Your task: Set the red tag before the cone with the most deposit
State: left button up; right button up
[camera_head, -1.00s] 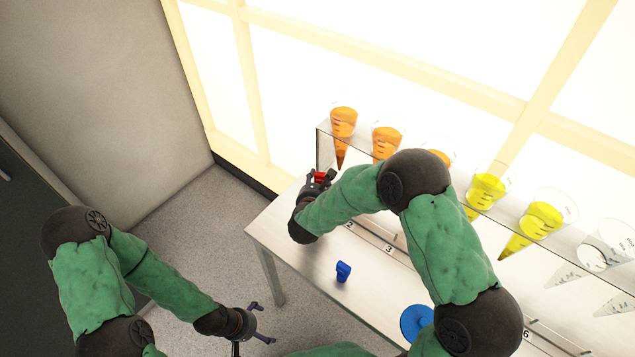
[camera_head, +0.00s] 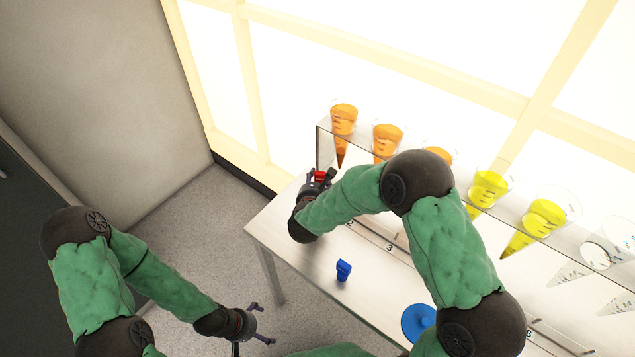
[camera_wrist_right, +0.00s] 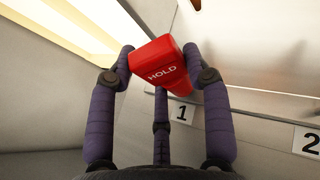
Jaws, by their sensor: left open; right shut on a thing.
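My right gripper (camera_head: 319,177) is shut on the red tag (camera_head: 320,175) at the left end of the shelf, below the first cone. Cones hang in the shelf: orange ones (camera_head: 343,120) at the left, yellow ones (camera_head: 488,187) in the middle, clear ones (camera_head: 603,252) at the right. The leftmost orange cone has a dark tip. My right arm hides parts of several cones. My left gripper (camera_head: 262,324) is open and empty, away from the table.
A blue tag-like piece (camera_head: 343,270) stands on the table (camera_head: 290,235). A blue round object (camera_head: 418,322) lies further right, partly behind my right arm. Number labels run along the shelf's front, such as label 2 (camera_wrist_right: 312,141). The table's front left is clear.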

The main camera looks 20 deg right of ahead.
jog(key=shift+f+b, duration=0.7)
jog(key=shift+b, duration=0.2)
dwell(0.4)
jog(key=o, duration=1.1)
jog(key=shift+o, duration=0.2)
jog(key=v, duration=1.2)
